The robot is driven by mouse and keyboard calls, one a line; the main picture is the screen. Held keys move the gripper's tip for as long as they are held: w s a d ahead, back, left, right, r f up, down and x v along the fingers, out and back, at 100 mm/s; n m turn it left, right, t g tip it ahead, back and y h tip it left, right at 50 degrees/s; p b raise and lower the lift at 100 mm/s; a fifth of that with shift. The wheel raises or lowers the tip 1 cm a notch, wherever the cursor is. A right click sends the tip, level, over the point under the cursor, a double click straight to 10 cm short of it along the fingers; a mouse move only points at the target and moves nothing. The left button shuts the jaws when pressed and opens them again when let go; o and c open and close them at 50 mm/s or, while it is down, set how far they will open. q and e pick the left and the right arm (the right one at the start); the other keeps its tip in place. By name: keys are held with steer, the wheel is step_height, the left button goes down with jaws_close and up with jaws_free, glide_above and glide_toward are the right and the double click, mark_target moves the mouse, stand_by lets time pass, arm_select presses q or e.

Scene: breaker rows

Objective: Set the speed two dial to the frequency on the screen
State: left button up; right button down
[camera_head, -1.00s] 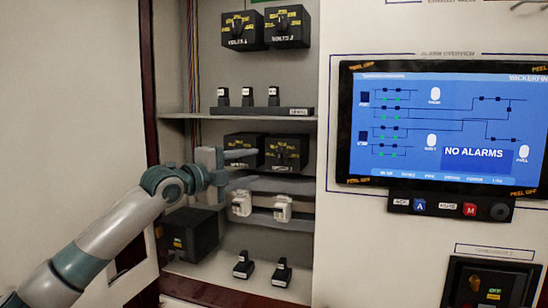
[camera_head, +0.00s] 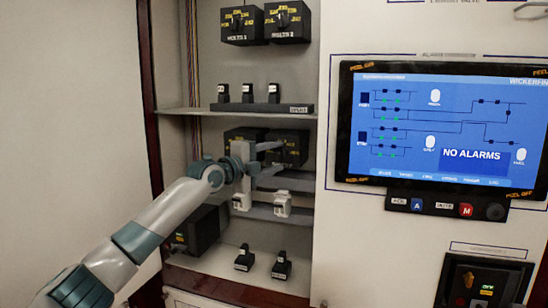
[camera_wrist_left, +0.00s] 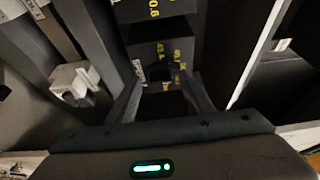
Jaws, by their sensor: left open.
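Two black dial boxes with yellow markings sit on the middle shelf in the head view: a left one (camera_head: 236,134), partly hidden by my gripper, and a right one (camera_head: 296,140). Their labels are too small to read, so I cannot tell which is speed two. My left gripper (camera_head: 277,157) is open, its fingers pointing at the right box. In the left wrist view, the open gripper (camera_wrist_left: 161,88) has a dark dial box (camera_wrist_left: 163,50) with yellow marks between and beyond its fingers. Contact cannot be told. The screen (camera_head: 445,125) reads "NO ALARMS"; no frequency is legible. My right gripper is not in view.
Two more dial boxes (camera_head: 288,22) are on the top shelf. Black switches (camera_head: 248,93) stand below them. White breakers (camera_head: 282,204) sit just under the gripper, and black switches (camera_head: 282,266) stand on the bottom shelf. The cabinet's side wall is close on the left.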

arm_select(q)
steer(key=shift+c, duration=0.6)
steer(key=c, duration=0.9)
steer(key=shift+f, duration=0.15)
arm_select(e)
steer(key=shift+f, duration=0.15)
